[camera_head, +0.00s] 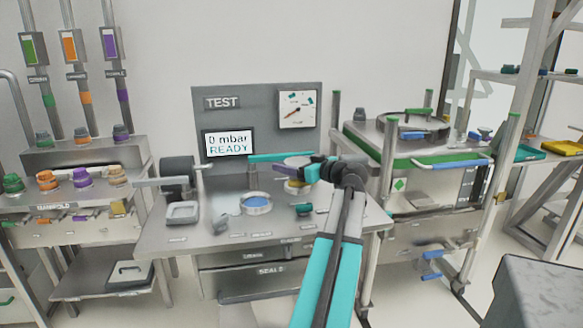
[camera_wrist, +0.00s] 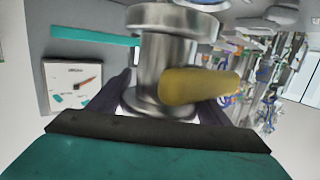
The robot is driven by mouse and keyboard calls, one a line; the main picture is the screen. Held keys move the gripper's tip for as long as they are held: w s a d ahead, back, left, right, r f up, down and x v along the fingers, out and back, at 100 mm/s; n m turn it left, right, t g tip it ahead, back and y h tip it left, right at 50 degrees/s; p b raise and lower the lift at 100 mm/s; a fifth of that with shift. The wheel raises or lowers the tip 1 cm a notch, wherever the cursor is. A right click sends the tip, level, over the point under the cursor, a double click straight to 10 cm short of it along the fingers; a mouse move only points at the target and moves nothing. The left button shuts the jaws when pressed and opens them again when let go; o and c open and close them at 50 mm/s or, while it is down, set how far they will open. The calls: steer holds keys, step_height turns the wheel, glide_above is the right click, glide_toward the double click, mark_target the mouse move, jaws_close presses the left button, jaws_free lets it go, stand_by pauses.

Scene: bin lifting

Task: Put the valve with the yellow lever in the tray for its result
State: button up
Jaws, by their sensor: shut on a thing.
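My gripper (camera_head: 309,173) is over the test bench and shut on the valve. In the wrist view the valve is a shiny metal body (camera_wrist: 165,58) with a wide round flange, held between the dark fingers. Its yellow lever (camera_wrist: 198,86) points right, toward the camera. In the head view the valve is small and mostly hidden by my gripper, with a bit of the yellow lever (camera_head: 296,183) showing. A green tray (camera_head: 527,153) and a yellow tray (camera_head: 564,148) lie on the rack at the far right.
The test panel's display (camera_head: 228,144) reads "0 mbar READY", beside a dial gauge (camera_head: 298,107). The bench (camera_head: 220,232) holds a blue-centred ring (camera_head: 256,203) and a clamp-like fixture (camera_head: 177,176). A green-edged cart (camera_head: 400,155) stands between the bench and the rack.

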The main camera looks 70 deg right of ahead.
steer(key=shift+r, duration=0.55)
